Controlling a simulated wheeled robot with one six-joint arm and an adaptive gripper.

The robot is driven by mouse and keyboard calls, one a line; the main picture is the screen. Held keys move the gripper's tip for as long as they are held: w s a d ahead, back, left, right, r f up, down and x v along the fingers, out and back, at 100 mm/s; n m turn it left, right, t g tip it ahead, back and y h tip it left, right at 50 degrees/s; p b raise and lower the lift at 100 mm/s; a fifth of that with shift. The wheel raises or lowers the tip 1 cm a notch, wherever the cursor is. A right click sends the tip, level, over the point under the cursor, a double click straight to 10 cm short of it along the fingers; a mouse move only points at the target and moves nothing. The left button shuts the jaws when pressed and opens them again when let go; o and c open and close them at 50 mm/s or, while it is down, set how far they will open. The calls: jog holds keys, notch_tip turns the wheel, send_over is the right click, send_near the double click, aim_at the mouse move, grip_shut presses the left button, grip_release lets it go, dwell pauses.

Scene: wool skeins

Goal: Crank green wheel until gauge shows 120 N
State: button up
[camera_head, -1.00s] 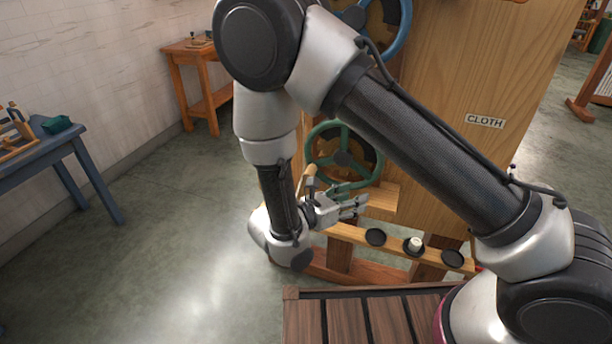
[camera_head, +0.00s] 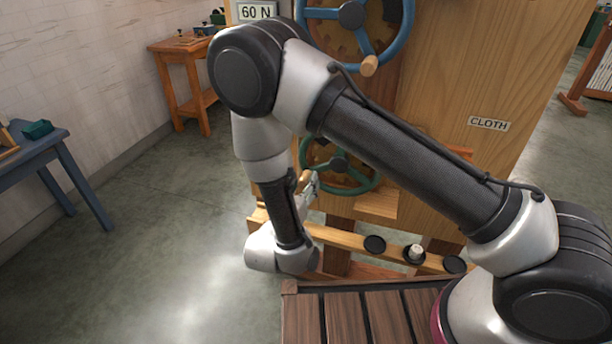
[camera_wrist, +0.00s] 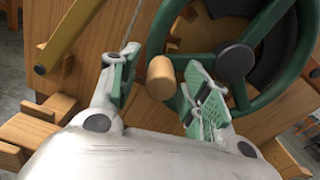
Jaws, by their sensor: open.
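The green wheel (camera_head: 340,165) is mounted low on the wooden machine, partly behind my arm. In the wrist view the green wheel (camera_wrist: 268,40) fills the upper right, with a dark hub. Its wooden crank handle (camera_wrist: 161,77) points toward the camera, between my fingers. My gripper (camera_wrist: 155,85) is open, one finger on each side of the handle, and I cannot tell whether either touches it. In the head view my gripper (camera_head: 310,188) is at the wheel's left edge, mostly hidden. A sign reading 60 N (camera_head: 256,12) shows at the top; no gauge needle is visible.
A blue wheel (camera_head: 352,14) with a wooden handle is above the green one. A wooden rail with black discs (camera_head: 375,244) runs below, one bearing a white piece (camera_head: 416,252). A CLOTH label (camera_head: 488,123) is on the panel. Open floor lies left.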

jog(key=shift+w+d, duration=0.15)
jog(key=shift+w, duration=0.1)
grip_shut()
jog(key=shift+r, duration=0.1)
